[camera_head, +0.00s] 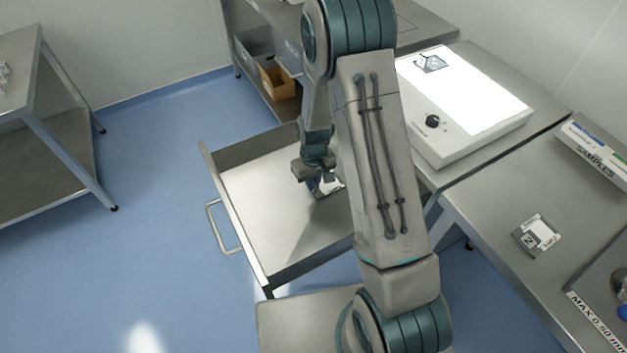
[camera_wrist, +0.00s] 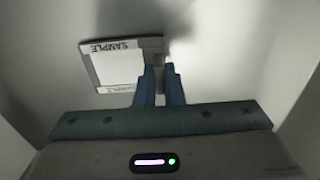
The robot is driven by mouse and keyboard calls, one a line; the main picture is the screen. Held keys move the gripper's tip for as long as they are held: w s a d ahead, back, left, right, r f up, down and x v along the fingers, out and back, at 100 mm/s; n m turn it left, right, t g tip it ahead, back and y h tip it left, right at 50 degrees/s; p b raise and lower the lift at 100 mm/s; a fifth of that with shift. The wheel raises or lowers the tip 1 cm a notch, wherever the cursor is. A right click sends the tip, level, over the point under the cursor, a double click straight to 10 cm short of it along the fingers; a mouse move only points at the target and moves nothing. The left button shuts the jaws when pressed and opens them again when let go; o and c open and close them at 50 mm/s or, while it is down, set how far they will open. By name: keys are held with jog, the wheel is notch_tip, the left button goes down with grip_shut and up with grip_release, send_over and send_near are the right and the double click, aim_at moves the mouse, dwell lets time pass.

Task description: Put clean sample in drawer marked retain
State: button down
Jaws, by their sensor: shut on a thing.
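A white sample card marked SAMPLE (camera_wrist: 118,68) is in the wrist view, its right edge at the fingertips. My gripper (camera_wrist: 160,80) is shut on it, inside the open drawer. In the head view, the gripper (camera_head: 322,188) is low over the drawer floor and the sample (camera_head: 332,187) is partly hidden by it. I cannot tell whether the sample touches the floor. The drawer (camera_head: 270,218) is pulled out and otherwise looks empty. Its marking is not visible. Another sample (camera_head: 432,64) lies on the lit light box, and another (camera_head: 538,236) on the right bench.
The light box (camera_head: 437,148) with a black knob stands on the bench right of my arm. A box marked SAMPLES (camera_head: 597,150) is at the right. Drawer walls (camera_head: 240,225) surround the gripper. A steel table (camera_head: 50,140) stands far left, with clear blue floor between.

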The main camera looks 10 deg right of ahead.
jog(key=c, duration=2)
grip_release()
jog(key=shift+f, duration=0.15)
jog(key=o, duration=0.5)
jog(key=shift+c, duration=0.2)
jog(key=shift+r, duration=0.2)
notch_tip(320, 180, up, 12)
jog(key=s+d+r+m+t, duration=0.1)
jog(key=s+d+r, duration=0.1)
jog(key=s+r, duration=0.6)
jog(key=s+d+r+m+t, duration=0.2)
jog(key=s+r, duration=0.6)
jog(key=s, duration=0.3)
jog(key=shift+s+r+m+b, duration=0.2)
jog(key=shift+s+m+b, duration=0.1)
jog(key=shift+s+b, duration=0.1)
